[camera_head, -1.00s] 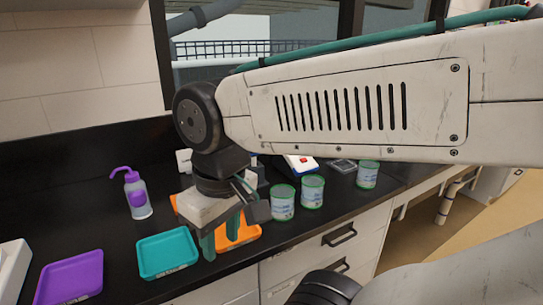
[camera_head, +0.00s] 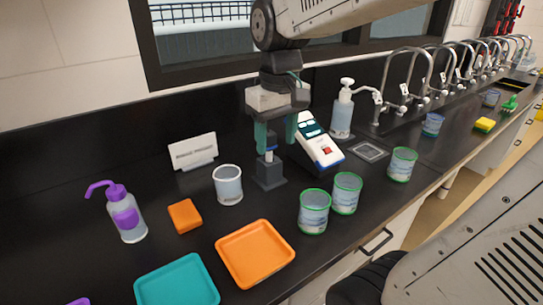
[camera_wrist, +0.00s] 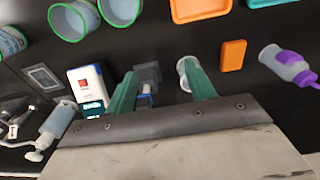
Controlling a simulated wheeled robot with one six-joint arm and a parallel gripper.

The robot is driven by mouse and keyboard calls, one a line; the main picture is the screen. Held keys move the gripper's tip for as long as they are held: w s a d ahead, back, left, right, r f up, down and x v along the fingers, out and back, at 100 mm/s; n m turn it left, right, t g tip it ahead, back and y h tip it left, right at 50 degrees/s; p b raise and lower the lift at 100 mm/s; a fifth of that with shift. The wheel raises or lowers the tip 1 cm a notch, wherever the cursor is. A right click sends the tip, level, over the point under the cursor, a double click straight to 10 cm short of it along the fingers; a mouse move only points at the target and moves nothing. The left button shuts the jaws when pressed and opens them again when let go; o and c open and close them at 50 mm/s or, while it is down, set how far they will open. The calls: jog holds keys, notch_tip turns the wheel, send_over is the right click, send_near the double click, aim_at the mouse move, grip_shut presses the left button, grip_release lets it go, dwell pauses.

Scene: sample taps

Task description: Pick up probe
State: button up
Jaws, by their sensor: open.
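The probe (camera_head: 268,151) looks like a grey upright piece with a blue band, standing in a dark square holder (camera_head: 268,176) on the black bench. In the wrist view the probe (camera_wrist: 146,91) shows between my fingers, closer to the left one. My gripper (camera_head: 276,143) points down with two green fingers and is open. It is above the holder, its fingers around the height of the probe's upper part. I cannot tell whether a finger touches the probe. The probe's top is partly hidden by the gripper.
A white meter with a red button (camera_head: 320,148) stands just right of the holder. A clear beaker (camera_head: 228,187) is close on the left, and green-rimmed beakers (camera_head: 314,214) stand in front. An orange tray (camera_head: 255,255) lies front left. A pump bottle (camera_head: 342,115) stands behind.

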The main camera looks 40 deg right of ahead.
send_over(269, 145)
jog(key=f, duration=0.2)
jog(key=shift+w+d+f+g, duration=0.3)
jog(key=shift+d+f, duration=0.05)
jog(key=shift+f, duration=0.05)
jog(key=shift+w+d+f, duration=0.15)
jog(key=shift+w+f, duration=0.05)
jog(key=shift+f, duration=0.05)
jog(key=f, duration=0.7)
jog(key=shift+w+d+f, duration=0.1)
jog(key=shift+w+f, duration=0.1)
jog(key=shift+w, duration=0.1)
jog(key=c, duration=1)
